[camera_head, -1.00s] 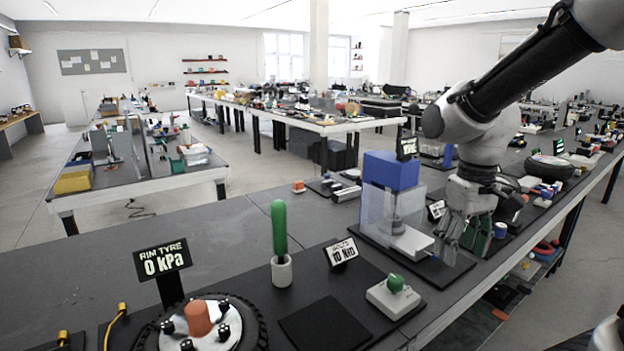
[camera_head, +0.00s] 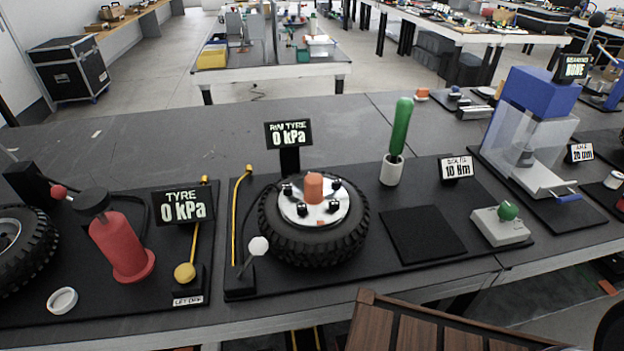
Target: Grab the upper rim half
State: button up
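A silver rim disc (camera_head: 322,212), which looks like the upper rim half, sits in the top of a black tyre (camera_head: 312,245). An orange knob (camera_head: 314,187) stands at its centre, with several black bolts around it. The tyre lies flat on a black mat, under a sign (camera_head: 289,134) reading "RIM TYRE 0 kPa". My gripper is not in view, so I cannot see whether it is open or shut.
A yellow hose and white-knobbed lever (camera_head: 258,246) stand left of the tyre. A green-handled tool (camera_head: 401,128) stands in a white cup to the right. A red cylinder (camera_head: 121,245) is further left. A brown slatted surface (camera_head: 420,330) lies in front.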

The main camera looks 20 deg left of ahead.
aim_at(313, 200)
jog(key=u, duration=1.2)
